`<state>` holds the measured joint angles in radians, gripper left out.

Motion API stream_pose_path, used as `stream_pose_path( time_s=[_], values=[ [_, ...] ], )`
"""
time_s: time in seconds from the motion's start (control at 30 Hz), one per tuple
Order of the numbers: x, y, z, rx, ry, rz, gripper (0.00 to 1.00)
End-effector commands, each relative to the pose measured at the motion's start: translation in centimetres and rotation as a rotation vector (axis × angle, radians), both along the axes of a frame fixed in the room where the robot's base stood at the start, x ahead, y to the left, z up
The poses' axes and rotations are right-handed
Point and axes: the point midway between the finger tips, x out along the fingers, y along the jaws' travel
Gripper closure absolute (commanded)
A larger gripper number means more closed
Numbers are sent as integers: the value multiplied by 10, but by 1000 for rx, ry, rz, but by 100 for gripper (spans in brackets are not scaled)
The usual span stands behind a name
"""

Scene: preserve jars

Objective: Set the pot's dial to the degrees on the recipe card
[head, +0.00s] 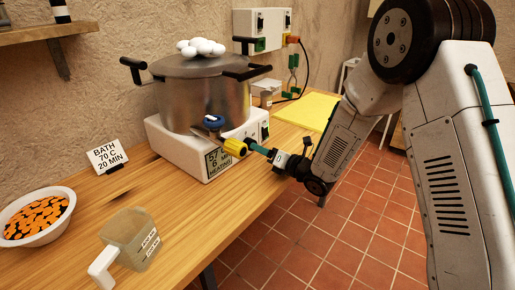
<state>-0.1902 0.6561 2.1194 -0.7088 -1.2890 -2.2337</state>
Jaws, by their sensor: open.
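The recipe card (108,156) stands on the table at left and reads BATH, 70 C, 20 MIN. The steel pot (190,98) sits on a white base (177,147) with a small display (218,163). The display's top line looks like 57, with HEATING at the bottom; its middle line is hard to read. A blue round knob (214,121) with a white mark shows at the pot's front, just above my gripper; I cannot read its setting. My gripper (235,147), with yellow tips, is open in front of the base. I cannot tell whether it touches anything.
White egg-like things (200,47) lie on the pot lid. A bowl of orange slices (37,217) and a clear measuring jug (132,240) stand at the front left. A yellow cloth (306,110) lies behind on the right. A wall box (262,28) with a cable hangs above.

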Motion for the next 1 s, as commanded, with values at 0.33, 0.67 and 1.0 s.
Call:
stream_pose_path(
  time_s=[0.33,0.67,1.0],
  values=[
    [19,22,0,-1,2,-1,42],
    [19,22,0,0,2,-2,78],
    [19,22,0,13,19,-2,87]
  ],
)
